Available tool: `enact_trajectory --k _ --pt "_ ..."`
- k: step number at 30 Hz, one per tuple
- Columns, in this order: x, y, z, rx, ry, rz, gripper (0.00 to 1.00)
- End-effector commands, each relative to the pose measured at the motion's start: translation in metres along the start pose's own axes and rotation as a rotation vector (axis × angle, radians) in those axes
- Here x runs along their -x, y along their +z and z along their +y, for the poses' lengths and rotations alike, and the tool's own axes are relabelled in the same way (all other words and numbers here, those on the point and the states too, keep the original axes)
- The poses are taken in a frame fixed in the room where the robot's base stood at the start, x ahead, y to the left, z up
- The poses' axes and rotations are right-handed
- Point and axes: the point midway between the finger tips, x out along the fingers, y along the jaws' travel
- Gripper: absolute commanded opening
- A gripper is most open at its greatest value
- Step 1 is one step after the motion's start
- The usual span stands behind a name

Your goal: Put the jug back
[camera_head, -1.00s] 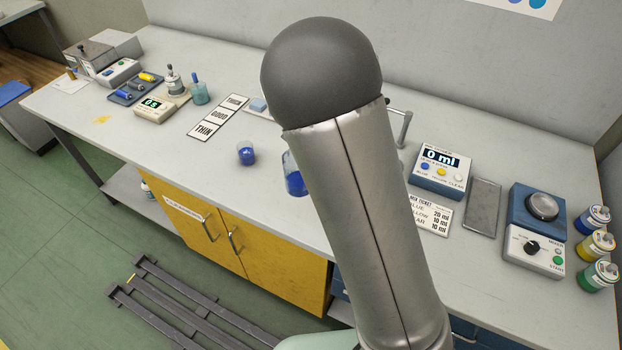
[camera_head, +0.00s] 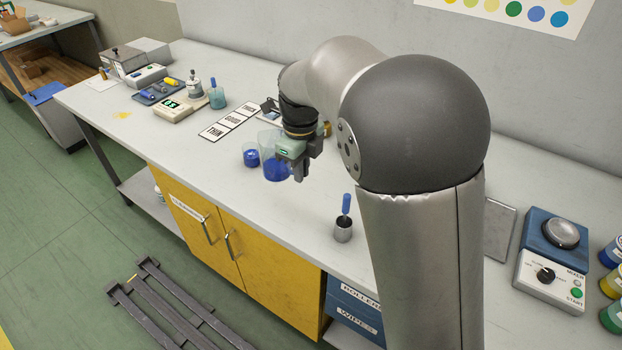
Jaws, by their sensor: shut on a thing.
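The jug (camera_head: 276,172) is a clear vessel with blue liquid in its lower part. My gripper (camera_head: 294,164) is shut on it from its right side. The jug is upright or nearly so, over the middle of the bench. I cannot tell whether its base touches the bench top. A small clear cup (camera_head: 251,157) with blue liquid stands just left of the jug. My wrist and forearm hide part of the bench behind the jug.
A metal pot with a blue-handled tool (camera_head: 343,229) stands near the front edge, right of the jug. The THIN/GOOD/THICK card (camera_head: 229,122) lies behind the cup. A mixer (camera_head: 550,258) stands far right. Bare bench (camera_head: 205,155) lies left of the cup.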

Motion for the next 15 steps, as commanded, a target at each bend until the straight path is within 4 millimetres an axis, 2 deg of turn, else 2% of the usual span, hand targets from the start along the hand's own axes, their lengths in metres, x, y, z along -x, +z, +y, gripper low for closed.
enact_trajectory --k 11,15 --pt "-0.036 0.015 -0.083 -0.006 0.001 0.002 0.0" --pt "-0.063 0.018 -0.104 -0.005 0.002 0.002 0.0"
